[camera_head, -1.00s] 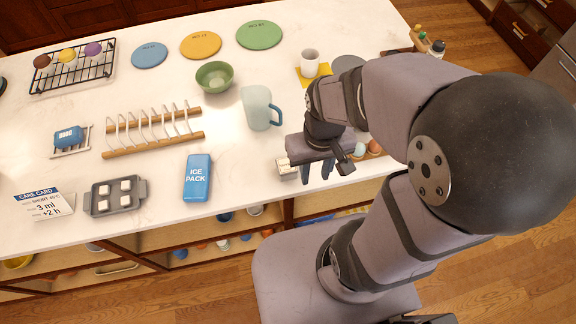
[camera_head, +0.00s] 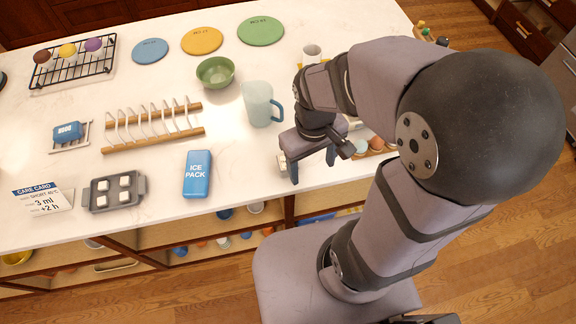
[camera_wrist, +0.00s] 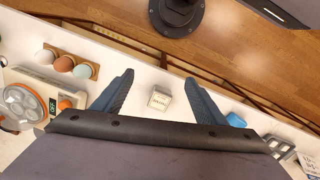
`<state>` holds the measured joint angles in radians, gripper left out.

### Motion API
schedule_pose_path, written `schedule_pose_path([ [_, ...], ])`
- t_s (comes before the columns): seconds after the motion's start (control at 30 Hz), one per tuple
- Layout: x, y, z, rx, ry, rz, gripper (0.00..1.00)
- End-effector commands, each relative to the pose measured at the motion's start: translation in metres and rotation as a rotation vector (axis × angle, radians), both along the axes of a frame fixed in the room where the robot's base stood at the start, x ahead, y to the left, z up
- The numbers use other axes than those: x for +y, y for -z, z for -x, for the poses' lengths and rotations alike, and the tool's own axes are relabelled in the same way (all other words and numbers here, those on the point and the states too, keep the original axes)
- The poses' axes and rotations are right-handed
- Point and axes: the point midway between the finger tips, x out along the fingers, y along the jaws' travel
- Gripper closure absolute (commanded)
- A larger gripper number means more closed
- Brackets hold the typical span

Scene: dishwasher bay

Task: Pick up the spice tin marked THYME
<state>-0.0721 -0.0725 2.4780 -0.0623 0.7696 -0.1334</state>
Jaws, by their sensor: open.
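A small pale square tin (camera_wrist: 159,98) sits on the white counter in the wrist view. Dark print on it is too small to read with certainty. My gripper (camera_wrist: 160,78) is open, with one finger showing on each side of the tin and clear gaps between. I cannot tell how far above the tin the fingertips are.
The blue ice pack (camera_head: 197,174) lies left of my gripper. A pale mug (camera_head: 258,104) stands behind it. Eggs in a wooden holder (camera_wrist: 83,68) and a device with an orange ring (camera_wrist: 24,103) are on the other side. The counter around the tin is bare.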

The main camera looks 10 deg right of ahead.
Motion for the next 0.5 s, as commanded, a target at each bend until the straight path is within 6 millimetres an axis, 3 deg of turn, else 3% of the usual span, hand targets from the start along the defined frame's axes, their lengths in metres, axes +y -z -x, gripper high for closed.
schedule_pose_path([
  [0.03, 0.006, 0.016, -0.009, 0.018, -0.123, 0.020, 0.34],
  [0.3, 0.040, 0.058, -0.063, 0.164, -0.909, 0.180, 0.34],
  [0.5, 0.061, 0.069, -0.088, 0.245, -1.245, 0.264, 0.34],
])
